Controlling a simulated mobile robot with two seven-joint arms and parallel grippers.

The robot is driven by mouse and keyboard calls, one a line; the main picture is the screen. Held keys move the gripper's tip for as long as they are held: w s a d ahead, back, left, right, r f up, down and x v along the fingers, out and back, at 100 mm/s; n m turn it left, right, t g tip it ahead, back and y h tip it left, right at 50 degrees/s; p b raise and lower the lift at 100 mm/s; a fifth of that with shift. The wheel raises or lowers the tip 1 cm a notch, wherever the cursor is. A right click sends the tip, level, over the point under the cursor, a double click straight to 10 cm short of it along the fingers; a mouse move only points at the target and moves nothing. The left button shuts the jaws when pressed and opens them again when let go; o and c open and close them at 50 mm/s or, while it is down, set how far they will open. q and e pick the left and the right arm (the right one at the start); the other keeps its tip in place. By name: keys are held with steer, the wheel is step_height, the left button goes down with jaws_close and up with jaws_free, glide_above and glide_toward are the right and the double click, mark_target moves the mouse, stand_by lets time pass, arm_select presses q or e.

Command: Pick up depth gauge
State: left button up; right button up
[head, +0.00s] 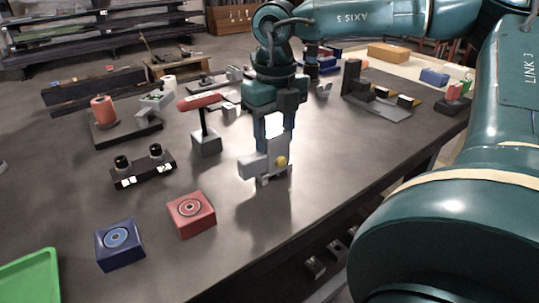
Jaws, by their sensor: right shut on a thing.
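A light grey block-shaped piece with a yellow round spot on its face (262,167), which looks like the depth gauge, is held in my right gripper (275,142). The gripper points down and its fingers are shut on the upper part of the piece. The piece is close to the dark table, with a shadow below it; I cannot tell for certain whether it touches the top. My left gripper is not in view.
A red box (191,213) and a blue box (119,244), each with a round disc, stand at front left, near a green tray (30,278). A red-topped stand (204,125) is just left of my gripper. The table's front edge runs along the right.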

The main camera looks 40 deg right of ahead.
steer(key=c, duration=0.6)
